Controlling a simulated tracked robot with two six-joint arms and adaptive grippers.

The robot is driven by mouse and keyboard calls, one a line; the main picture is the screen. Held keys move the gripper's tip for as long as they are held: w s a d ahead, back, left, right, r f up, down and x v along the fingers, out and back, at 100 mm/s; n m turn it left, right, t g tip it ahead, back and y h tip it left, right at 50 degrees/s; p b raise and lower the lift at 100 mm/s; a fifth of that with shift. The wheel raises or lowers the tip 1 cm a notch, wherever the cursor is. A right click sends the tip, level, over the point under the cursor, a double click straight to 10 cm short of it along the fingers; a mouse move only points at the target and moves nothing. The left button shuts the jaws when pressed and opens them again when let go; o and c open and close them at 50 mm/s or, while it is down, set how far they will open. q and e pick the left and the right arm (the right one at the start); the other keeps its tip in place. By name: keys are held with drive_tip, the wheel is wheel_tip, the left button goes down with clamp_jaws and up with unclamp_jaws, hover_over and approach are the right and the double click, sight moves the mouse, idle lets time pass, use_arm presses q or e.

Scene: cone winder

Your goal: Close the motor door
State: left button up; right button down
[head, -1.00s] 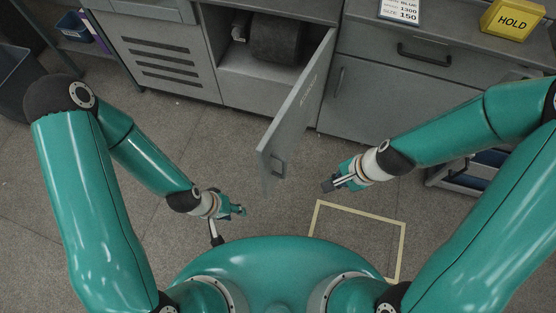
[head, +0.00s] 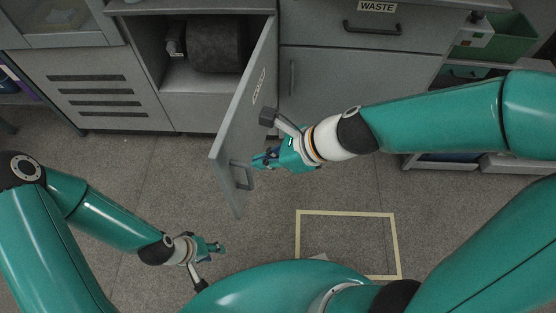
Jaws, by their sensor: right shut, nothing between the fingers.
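The motor door (head: 246,107) is a grey panel hinged at its right side, standing wide open towards me. Its dark handle (head: 241,175) is near its free edge. The open compartment (head: 184,80) behind it shows a dark cylindrical motor (head: 217,46). My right gripper (head: 262,160) is shut and empty, just right of the door's outer face near the handle; I cannot tell whether it touches. My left gripper (head: 216,248) is low over the floor, left of and below the door, apart from it; its jaws are too small to read.
A slotted grey panel (head: 100,91) is left of the compartment. A grey cabinet with a drawer labelled WASTE (head: 369,32) is on the right. A green bin (head: 497,39) stands at the far right.

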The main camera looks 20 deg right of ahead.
sight(228, 162)
drive_tip(key=shift+w+a+f, duration=0.25)
drive_tip(key=shift+w+a, duration=0.2)
drive_tip(key=shift+a, duration=0.35)
drive_tip(key=shift+w+a+f, duration=0.3)
drive_tip(key=shift+w+a, duration=0.15)
drive_tip(key=shift+a, duration=0.4)
drive_tip(key=shift+w+a+f, duration=0.25)
drive_tip(key=shift+w+a, duration=0.2)
drive_tip(key=shift+a, duration=0.35)
